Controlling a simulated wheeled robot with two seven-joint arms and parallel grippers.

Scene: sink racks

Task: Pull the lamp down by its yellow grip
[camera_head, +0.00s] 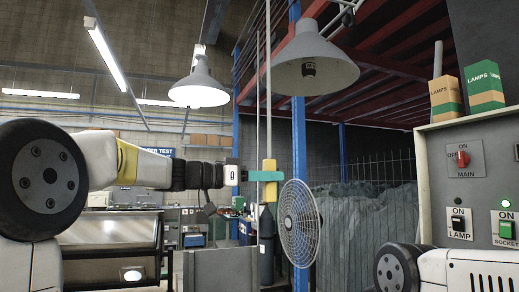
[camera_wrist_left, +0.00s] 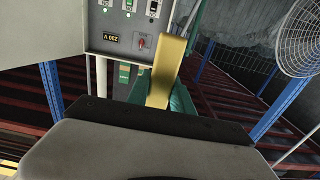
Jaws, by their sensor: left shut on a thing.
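The yellow grip (camera_head: 269,166) is upright on a thin pale vertical line or rod in the middle of the head view. My left gripper (camera_head: 264,176) has teal fingers and is shut on the yellow grip. In the left wrist view the yellow grip (camera_wrist_left: 169,62) stands between the teal fingers (camera_wrist_left: 178,103); part of it is hidden by the gripper body. A grey lamp (camera_head: 318,52) with a dark bulb hangs above and to the right of the grip. Another grey lamp (camera_head: 199,86) hangs at the left and is lit. My right gripper is out of view.
A wire fan (camera_head: 299,222) stands close to the right of my left gripper. A dark cylinder (camera_head: 266,246) is below the grip. A grey switch panel (camera_head: 428,190) with lamp boxes (camera_head: 444,94) on top is at the right. Blue posts (camera_head: 299,140) rise behind.

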